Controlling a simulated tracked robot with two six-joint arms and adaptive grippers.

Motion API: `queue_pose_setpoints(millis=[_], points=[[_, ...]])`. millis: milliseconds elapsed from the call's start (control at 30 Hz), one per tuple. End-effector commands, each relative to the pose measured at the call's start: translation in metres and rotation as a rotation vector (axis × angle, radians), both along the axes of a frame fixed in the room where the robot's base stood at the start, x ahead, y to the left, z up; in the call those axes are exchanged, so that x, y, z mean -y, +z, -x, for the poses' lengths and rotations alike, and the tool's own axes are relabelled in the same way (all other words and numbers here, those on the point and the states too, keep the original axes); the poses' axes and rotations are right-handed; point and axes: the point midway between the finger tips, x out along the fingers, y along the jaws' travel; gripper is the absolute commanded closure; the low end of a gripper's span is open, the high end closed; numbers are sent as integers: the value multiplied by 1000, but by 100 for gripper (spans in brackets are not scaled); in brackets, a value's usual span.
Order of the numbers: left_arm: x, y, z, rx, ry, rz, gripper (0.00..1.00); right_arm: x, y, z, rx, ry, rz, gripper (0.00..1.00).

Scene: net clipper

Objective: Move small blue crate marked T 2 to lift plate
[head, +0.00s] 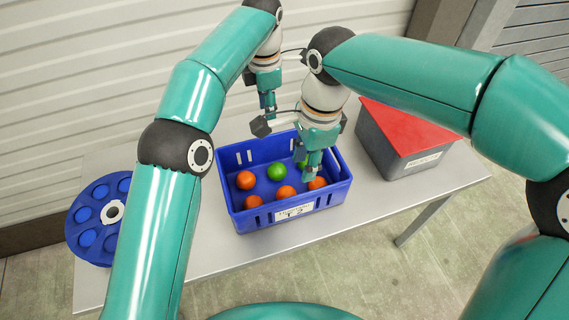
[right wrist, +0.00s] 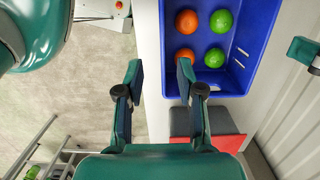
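The small blue crate (head: 237,219) stands on the table and holds several orange balls and green balls. Its front label (head: 294,212) reads T 2. It also shows at the upper right of the right wrist view (right wrist: 236,84). My right gripper (head: 312,168) points down over the crate's right part in the head view. In the right wrist view its fingers (right wrist: 158,70) are apart, with a crate wall passing between them in the picture; the height gap is unclear. My left gripper (head: 268,112) hangs behind the crate, its finger gap unclear. I cannot identify a lift plate.
A grey box with a red sloping lid (head: 408,130) stands right of the crate. A round blue holder with several discs (head: 82,230) sits at the left. The grey table (head: 350,222) is bare in front of the crate. A ribbed wall (head: 110,80) stands behind.

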Motion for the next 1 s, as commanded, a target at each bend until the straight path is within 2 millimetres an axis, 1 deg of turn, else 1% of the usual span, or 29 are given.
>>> queue_pose_setpoints(millis=[367, 567, 667, 767, 1000], points=[[7, -1, -1, 0, -13, 0, 62, 5, -1, 0, -1, -14, 0, 62], [8, -8, -1, -3, -15, -1, 62, 5, -8, 0, -2, -15, 1, 62], [8, -16, -1, -3, -15, -1, 62, 4, -17, 1, -3, -16, 2, 62], [7, -29, -1, -3, -15, -1, 62, 3, -29, 1, -4, -16, 3, 62], [8, -77, -1, -5, -15, -2, 62, -2, -77, 4, -6, -15, 3, 62]])
